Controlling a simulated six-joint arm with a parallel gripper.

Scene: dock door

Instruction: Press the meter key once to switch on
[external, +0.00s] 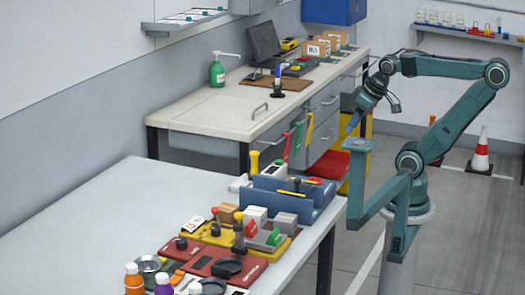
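My gripper (355,120) hangs from the teal arm at the right of the external view, pointing down and left. It is small here, and whether its fingers are open or shut cannot be made out. It is in the air, apart from both work surfaces, right of the back bench. I cannot surely identify the meter. A small yellow-and-dark device (289,44) on the back bench, beside a dark screen, may be it, but its key is too small to see. A red plate with dark parts (212,262) lies on the front table.
The front table (100,215) is bare at its left; a blue tray (290,190), blocks and bottles crowd its right side. The back bench (190,110) holds a green pump bottle (217,72), a dark screen (263,42) and boxes. A cone (481,150) stands behind my arm.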

